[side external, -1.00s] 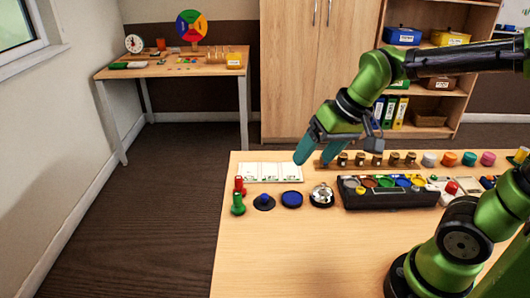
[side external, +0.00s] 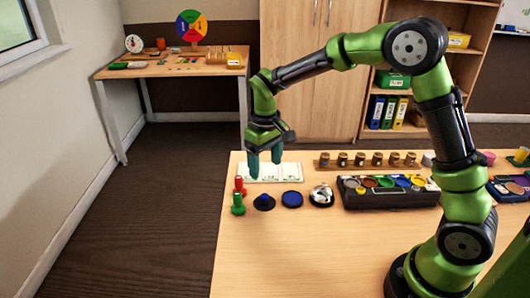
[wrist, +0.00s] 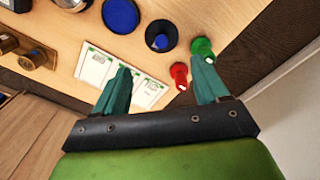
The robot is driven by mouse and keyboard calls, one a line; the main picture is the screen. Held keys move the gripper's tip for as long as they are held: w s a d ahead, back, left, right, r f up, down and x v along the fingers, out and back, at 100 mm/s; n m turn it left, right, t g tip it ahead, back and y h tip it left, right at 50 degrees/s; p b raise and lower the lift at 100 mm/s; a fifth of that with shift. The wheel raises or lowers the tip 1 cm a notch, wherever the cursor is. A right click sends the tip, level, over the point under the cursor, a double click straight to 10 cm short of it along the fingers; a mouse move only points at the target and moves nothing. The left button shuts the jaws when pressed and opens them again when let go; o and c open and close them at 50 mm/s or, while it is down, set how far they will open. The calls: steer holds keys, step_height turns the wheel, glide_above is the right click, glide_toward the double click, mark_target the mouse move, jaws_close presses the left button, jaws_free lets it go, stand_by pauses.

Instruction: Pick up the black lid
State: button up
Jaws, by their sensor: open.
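The black lid (side external: 264,202), a round dark disc with a blue knob on top, lies on the table near its left side. It also shows in the wrist view (wrist: 161,36) near the top middle. My gripper (side external: 265,168) is open and empty, pointing down above the table. In the side view it appears above the lid, over the white cards. In the wrist view the lid lies beyond the fingertips (wrist: 160,62), between their lines, with nothing between the fingers being held.
A blue disc (side external: 292,199) and a bell (side external: 322,195) stand right of the lid. Red (side external: 240,185) and green (side external: 238,204) pegs stand left. White cards (side external: 272,172) lie behind it. A black tray (side external: 388,198) is farther right. The front table area is clear.

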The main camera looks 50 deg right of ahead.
mark_target(265, 195)
step_height(265, 195, down, 11)
steer(key=shift+a+f, duration=0.15)
stand_by(0.4)
jaws_close()
stand_by(0.3)
